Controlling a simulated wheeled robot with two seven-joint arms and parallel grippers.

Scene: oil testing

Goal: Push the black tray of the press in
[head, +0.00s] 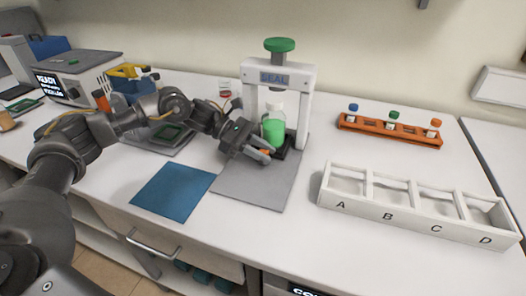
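The press (305,95) is a white frame marked SEAL with a green knob (280,45) on top, standing on a grey mat. Its black tray (289,150) shows low between the posts, partly hidden by my gripper. A clear bottle with green contents (273,130) stands upright over the tray, inside the frame. My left gripper (266,153) is low at the front left of the tray, fingertips close to its front edge. I cannot tell whether they touch it. The finger gap is too small to read. My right gripper is out of view.
A grey mat (255,190) and a blue mat (172,191) lie in front. To the right are a white rack marked A to D (400,225) and an orange rack (385,133) with small capped vials. A white READY machine (85,75) stands at the left.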

